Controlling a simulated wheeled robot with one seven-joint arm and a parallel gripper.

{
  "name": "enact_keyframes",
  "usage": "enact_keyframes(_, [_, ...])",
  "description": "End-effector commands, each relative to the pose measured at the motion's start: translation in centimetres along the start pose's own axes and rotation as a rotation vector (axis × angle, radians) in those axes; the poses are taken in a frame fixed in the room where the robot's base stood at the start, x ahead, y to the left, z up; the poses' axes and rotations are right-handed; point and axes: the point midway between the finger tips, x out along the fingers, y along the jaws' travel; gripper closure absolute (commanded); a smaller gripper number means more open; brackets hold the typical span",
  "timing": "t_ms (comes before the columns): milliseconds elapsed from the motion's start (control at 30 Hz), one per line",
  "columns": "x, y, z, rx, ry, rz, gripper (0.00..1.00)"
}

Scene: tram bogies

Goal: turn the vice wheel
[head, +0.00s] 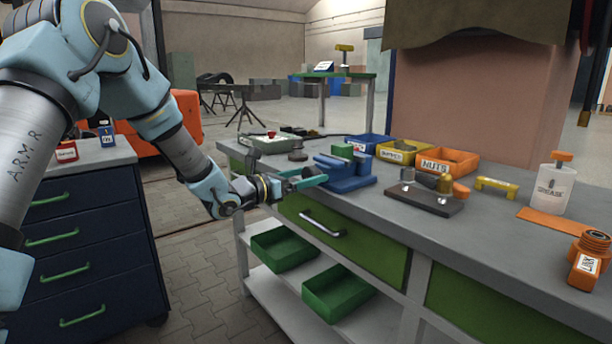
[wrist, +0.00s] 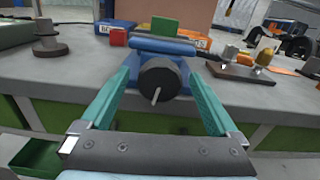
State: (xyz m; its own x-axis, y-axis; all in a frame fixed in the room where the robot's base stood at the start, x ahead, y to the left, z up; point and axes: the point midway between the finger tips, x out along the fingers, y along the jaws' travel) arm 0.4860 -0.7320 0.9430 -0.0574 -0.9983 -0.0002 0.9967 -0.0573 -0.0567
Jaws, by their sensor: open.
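My gripper (head: 308,180) is open at the vice's front, reaching in from the left in the head view. In the wrist view its two teal fingers (wrist: 160,72) lie left and right of the wheel, with gaps showing. Whether the fingertips reach past the wheel is unclear. In the head view the wheel is hidden by my gripper.
A dark stepped knob (head: 298,154) and a control box (head: 272,143) stand left of the vice. Blue, yellow and orange bins (head: 445,162) stand behind. A dark block with metal cylinders (head: 425,198) is to the right. Green drawers and trays (head: 338,292) lie below the bench edge.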

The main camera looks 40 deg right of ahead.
Motion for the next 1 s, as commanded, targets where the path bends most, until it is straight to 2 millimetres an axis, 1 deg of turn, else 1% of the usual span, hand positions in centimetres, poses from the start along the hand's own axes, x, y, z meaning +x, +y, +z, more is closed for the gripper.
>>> enact_keyframes(100, [-0.01,0.0,0.0,0.0,0.0,0.0,0.04])
enact_keyframes(133, [-0.02,-0.01,0.0,0.0,0.0,0.0,0.06])
enact_keyframes(867, [-0.05,0.0,0.01,0.0,0.0,0.0,0.89])
enact_keyframes(1000, [-0.05,0.01,-0.02,-0.003,0.0,0.0,0.9])
